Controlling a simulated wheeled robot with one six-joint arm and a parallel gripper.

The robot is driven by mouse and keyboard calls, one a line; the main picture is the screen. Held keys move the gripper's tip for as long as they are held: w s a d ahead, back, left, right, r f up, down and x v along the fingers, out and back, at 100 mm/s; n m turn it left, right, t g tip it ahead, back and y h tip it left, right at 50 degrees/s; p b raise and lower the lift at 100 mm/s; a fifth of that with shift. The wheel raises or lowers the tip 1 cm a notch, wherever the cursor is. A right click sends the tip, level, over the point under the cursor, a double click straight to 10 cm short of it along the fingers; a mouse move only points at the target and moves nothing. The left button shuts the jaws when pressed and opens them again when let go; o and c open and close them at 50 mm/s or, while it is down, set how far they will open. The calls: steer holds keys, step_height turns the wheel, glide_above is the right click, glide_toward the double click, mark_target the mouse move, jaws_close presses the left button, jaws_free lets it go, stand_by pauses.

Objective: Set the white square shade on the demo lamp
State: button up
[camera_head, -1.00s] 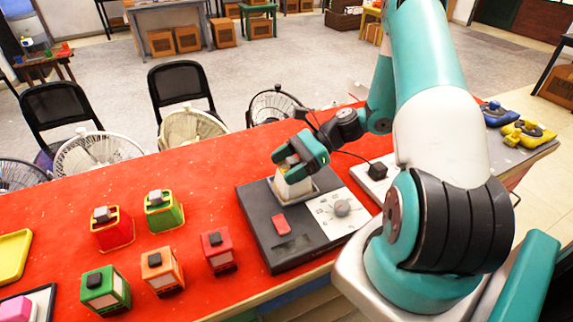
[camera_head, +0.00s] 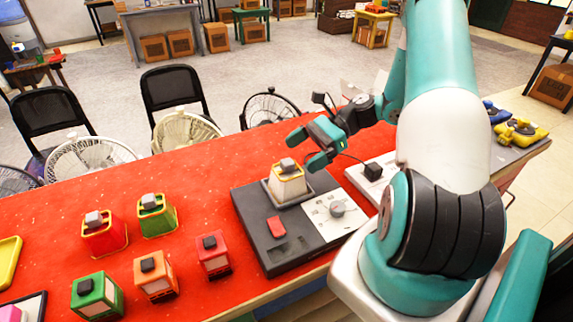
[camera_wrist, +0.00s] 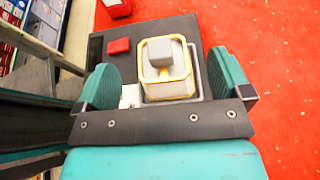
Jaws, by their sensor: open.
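The white square shade (camera_head: 287,184) has yellow edges and a grey knob on top. It sits upright on the grey square seat of the dark demo lamp base (camera_head: 252,220). In the wrist view the shade (camera_wrist: 168,85) stands between the fingers, with space on both sides. My gripper (camera_head: 308,148) is open and empty, above and behind the shade, apart from it. The base carries a red button (camera_head: 277,227) and a white plate with a grey dial (camera_head: 337,208). The shade hides the middle of its seat.
Red (camera_head: 104,234), green (camera_head: 157,215) and orange (camera_head: 155,275) shades stand among several on the red table to the left. A yellow tray (camera_head: 9,259) lies at the far left edge. A small black block (camera_head: 373,172) on a white plate is right of the base.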

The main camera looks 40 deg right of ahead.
steer(key=v, duration=0.5)
steer(key=a+r+n+g, duration=0.1)
steer(key=a, duration=0.1)
steer(key=w+a+r+n+g+h, duration=0.1)
steer(key=a+r+n, duration=0.1)
steer(key=a, duration=0.1)
steer(key=w+a+r+n, duration=0.1)
steer(key=a+n, duration=0.1)
steer(key=shift+w+a+r+g+h, duration=0.15)
steer(key=shift+w+r+g+h, duration=0.15)
steer(key=shift+g, duration=0.1)
steer(key=s+a+r+n+g+h, duration=0.1)
steer(key=s+a+r+n+h, duration=0.25)
steer(key=a+n, duration=0.45)
steer(key=s+a+r+n+g+h, duration=0.15)
steer(key=s+a+r+n, duration=0.35)
steer(key=a, duration=0.6)
steer(key=s+a+r+n+t+h, duration=0.1)
steer(key=s+a+n+h, duration=0.1)
steer(key=s+a+n, duration=0.2)
steer(key=s+n, duration=0.3)
steer(key=n, duration=0.3)
steer(key=shift+s+a, duration=0.25)
